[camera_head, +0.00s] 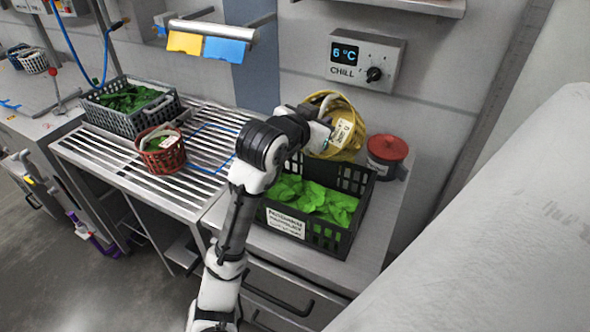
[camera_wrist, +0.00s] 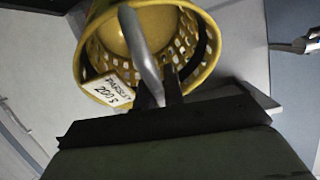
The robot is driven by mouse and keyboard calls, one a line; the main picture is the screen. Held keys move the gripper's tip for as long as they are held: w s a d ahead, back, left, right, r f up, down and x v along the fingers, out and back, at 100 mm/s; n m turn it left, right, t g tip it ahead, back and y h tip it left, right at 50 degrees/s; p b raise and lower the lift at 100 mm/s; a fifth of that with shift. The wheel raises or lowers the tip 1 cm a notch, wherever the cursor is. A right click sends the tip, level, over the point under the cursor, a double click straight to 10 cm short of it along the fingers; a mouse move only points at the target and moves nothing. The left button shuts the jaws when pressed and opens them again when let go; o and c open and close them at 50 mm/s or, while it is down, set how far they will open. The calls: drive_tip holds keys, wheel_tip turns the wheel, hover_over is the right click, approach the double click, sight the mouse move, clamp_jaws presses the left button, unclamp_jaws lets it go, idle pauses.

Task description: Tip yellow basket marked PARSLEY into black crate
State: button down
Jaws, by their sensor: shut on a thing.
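The yellow basket (camera_head: 349,118) is held up and tilted above the back part of the black crate, its open side partly turned toward the left in the head view. In the wrist view the basket (camera_wrist: 213,38) shows its lattice wall, and its white tag (camera_wrist: 108,88) reads PARSLEY 200 g. No leaves show in the visible part of the basket.
A red lidded pot (camera_head: 387,154) stands right of the crate, close to the basket. A red basket (camera_head: 161,152) and a grey crate of greens (camera_head: 132,112) stand on the slatted drainer (camera_head: 205,140) at left. A chill control box (camera_head: 362,60) is on the wall behind.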

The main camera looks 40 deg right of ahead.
sight(346, 106)
drive_tip(key=shift+d+r+y+p, duration=0.2)
drive_tip(key=shift+r+y+p, duration=0.1)
drive_tip(key=shift+p, duration=0.2)
drive_tip(key=shift+w+d+y+p, duration=0.15)
drive_tip(key=shift+d+y+p, duration=0.85)
drive_tip(key=shift+p, duration=0.15)
drive_tip(key=shift+w+d+r+m+g+y, duration=0.1)
drive_tip(key=shift+d+r+g+y, duration=0.05)
drive_tip(key=shift+d+y, duration=0.35)
drive_tip(key=shift+w+d+r+m+g+y, duration=0.1)
drive_tip(key=shift+d+r+g+y, duration=0.1)
drive_tip(key=shift+d+y, duration=0.35)
drive_tip(key=shift+w+d+r+m+g+y, duration=0.15)
drive_tip(key=shift+d+y, duration=0.2)
drive_tip(key=shift+d, duration=0.3)
drive_tip(key=shift+w+d+f+y, duration=0.1)
drive_tip(key=shift+d+f+y, duration=0.2)
drive_tip(key=shift+d+y, duration=0.2)
drive_tip(key=shift+d+f+y, duration=0.3)
drive_tip(key=shift+d+y, duration=0.1)
drive_tip(key=shift+d, duration=0.2)
drive_tip(key=shift+w+d+y, duration=0.15)
drive_tip(key=shift+d+y, duration=0.9)
drive_tip(key=shift+y, duration=0.15)
drive_tip(key=shift+a+f, duration=0.1)
drive_tip(key=shift+f, duration=0.05)
